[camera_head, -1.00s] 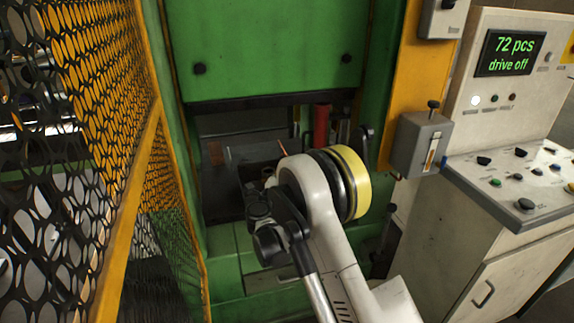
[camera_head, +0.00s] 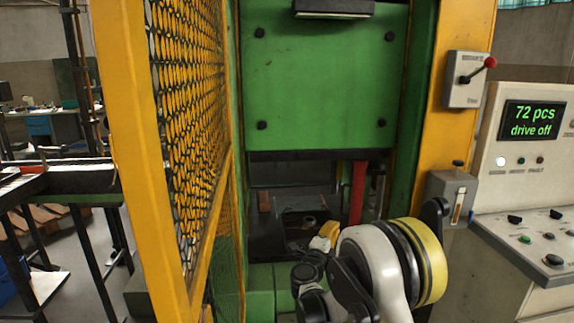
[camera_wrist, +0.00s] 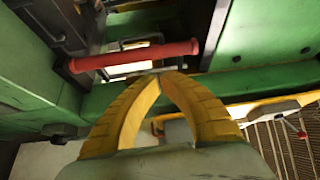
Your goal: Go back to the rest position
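My gripper (camera_wrist: 160,74) shows in the wrist view as two curved yellow fingers. Their tips meet with nothing visible between them. In the head view, part of my gripper (camera_head: 323,241) shows yellow in front of the green machine's (camera_head: 325,75) opening, partly hidden by my arm's white and yellow joint. A red bar (camera_wrist: 135,55) lies beyond the fingertips in the wrist view. A red upright cylinder (camera_head: 357,192) stands at the right of the opening in the head view.
A yellow mesh guard (camera_head: 188,110) stands close on the left. A control cabinet (camera_head: 525,240) with a screen reading "72 pcs drive off" (camera_head: 532,120) stands on the right. A lever box (camera_head: 467,80) and a grey box (camera_head: 452,190) are on the yellow post.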

